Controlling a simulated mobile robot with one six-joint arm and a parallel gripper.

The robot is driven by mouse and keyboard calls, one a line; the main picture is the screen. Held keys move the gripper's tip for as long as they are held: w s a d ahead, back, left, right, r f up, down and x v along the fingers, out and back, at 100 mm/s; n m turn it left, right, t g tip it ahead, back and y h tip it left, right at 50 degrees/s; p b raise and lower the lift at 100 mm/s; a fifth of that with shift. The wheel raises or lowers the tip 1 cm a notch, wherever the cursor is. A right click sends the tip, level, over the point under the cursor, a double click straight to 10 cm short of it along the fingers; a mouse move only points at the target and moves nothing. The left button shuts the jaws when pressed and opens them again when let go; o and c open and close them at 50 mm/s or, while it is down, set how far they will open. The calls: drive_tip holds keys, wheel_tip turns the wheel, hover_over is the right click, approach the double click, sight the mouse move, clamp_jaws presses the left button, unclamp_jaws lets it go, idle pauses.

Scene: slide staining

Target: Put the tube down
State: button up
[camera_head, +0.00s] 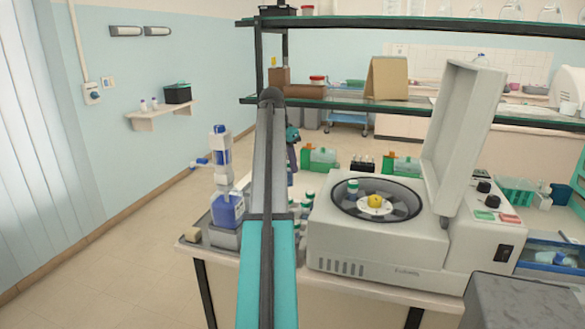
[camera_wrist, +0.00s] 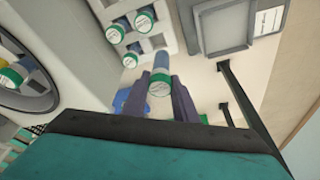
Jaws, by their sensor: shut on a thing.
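In the wrist view my gripper (camera_wrist: 161,96) is shut on a tube (camera_wrist: 160,84) with a white, green-rimmed cap. A pale rack (camera_wrist: 168,46) holding several similar capped tubes (camera_wrist: 144,20) is just above the held tube in the picture. I cannot tell how high the held tube is above the surface. In the head view my arm covers the middle of the bench, and the held tube cannot be made out.
An open centrifuge (camera_head: 375,240) stands right of my arm, its lid raised, with a capped tube (camera_head: 352,186) in its rotor. A blue-based dispenser bottle (camera_head: 227,209) stands left of my arm. A green-edged shelf (camera_head: 420,105) spans the back.

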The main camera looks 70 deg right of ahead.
drive_tip(key=w+a+r+n+p, duration=0.2)
drive_tip(key=w+a+r, duration=0.3)
drive_tip(key=w+r, duration=0.6)
drive_tip(key=w+a+f+n+t, duration=0.1)
drive_tip(key=w+a+f+n, duration=0.25)
drive_tip(key=w+a, duration=0.6)
drive_tip(key=w+a+f+n+t+b, duration=0.1)
drive_tip(key=w+a+f+n, duration=0.25)
drive_tip(key=w+a, duration=0.6)
drive_tip(key=w+a+f+n+t, duration=0.15)
drive_tip(key=w+a+f, duration=0.4)
drive_tip(key=a, duration=0.75)
drive_tip(key=a+f+n+y, duration=0.1)
drive_tip(key=a+f+n, duration=0.2)
drive_tip(key=a, duration=1.1)
drive_tip(key=w+a+f+n+t+y+b, duration=0.1)
drive_tip(key=a+f+n, duration=0.3)
drive_tip(key=a, duration=1)
drive_tip(key=w+a+f+n+y, duration=0.1)
drive_tip(key=a+f+n, duration=0.3)
drive_tip(key=a, duration=1)
drive_tip(key=shift+w+a+n, duration=0.15)
drive_tip(key=shift+w+n, duration=0.05)
drive_tip(key=shift+n, duration=0.55)
